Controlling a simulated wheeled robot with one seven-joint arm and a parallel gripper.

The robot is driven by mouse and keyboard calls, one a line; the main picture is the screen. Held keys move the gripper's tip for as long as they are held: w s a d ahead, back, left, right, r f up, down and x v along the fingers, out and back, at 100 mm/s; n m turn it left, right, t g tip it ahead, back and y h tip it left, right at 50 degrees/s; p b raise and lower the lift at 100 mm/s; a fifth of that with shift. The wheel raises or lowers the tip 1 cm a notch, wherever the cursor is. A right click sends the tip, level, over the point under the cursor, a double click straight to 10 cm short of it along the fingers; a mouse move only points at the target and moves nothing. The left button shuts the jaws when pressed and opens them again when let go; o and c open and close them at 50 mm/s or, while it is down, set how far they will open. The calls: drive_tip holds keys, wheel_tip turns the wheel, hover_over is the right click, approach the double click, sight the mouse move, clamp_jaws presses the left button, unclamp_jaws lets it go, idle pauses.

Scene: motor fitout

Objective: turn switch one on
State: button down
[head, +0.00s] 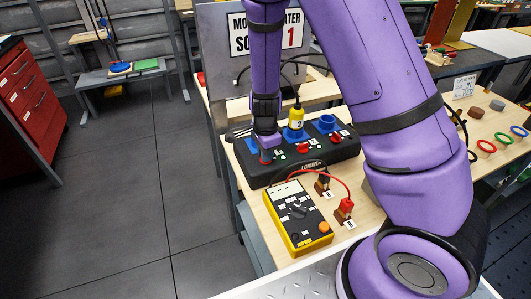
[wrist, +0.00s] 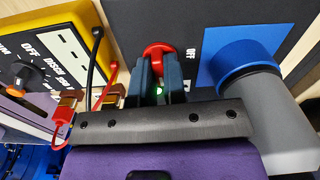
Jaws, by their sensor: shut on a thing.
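The black switch box (head: 250,175) lies on the bench, with several red switches and blue sockets along its top. My gripper (head: 265,153) reaches down to the left end of the box. In the wrist view my gripper (wrist: 157,82) has its two dark fingers shut on a red switch (wrist: 158,49), whose rounded top shows beyond the fingertips. A green light (wrist: 159,91) glows between the fingers. An "OFF" label (wrist: 191,52) is beside the switch. The fingers hide the switch's lower part, and I cannot read its number or tell its setting.
A yellow multimeter (head: 298,218) with red and black leads lies in front of the box. A yellow cylinder marked 2 (head: 296,119) stands in a blue socket. In the wrist view a grey cylinder (wrist: 250,108) sits at a blue socket (wrist: 240,62) close beside my gripper.

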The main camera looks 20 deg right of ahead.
drive_tip(key=shift+m, duration=0.4)
drive_tip(key=c, duration=1.2)
unclamp_jaws()
wheel_tip(320, 180, up, 11)
drive_tip(key=shift+f, duration=0.1)
